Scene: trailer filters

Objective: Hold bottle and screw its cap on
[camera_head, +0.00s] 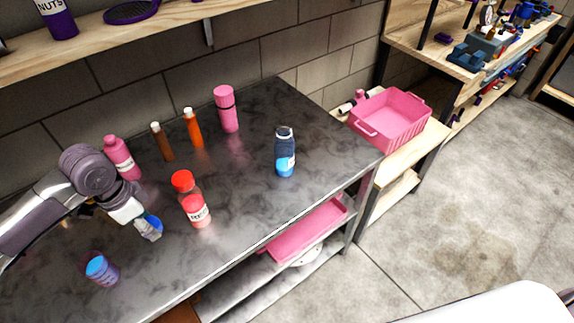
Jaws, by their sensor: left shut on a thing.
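My left gripper (146,229) is low over the left part of the dark counter. It is shut on a small blue piece (153,225); the fingers hide much of it, and I cannot tell if it is a cap. A short purple-blue container (102,269) with a bright blue face stands below and left of the gripper, apart from it. A dark blue bottle (285,152) with a light blue label stands upright farther right. My right gripper is not in view.
A pink bottle (122,158), a brown bottle (162,142), an orange bottle (193,128) and a pink flask (227,108) stand along the back. The counter (245,215) is clear in the middle. A pink basket (390,118) sits on a lower wooden table at right.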

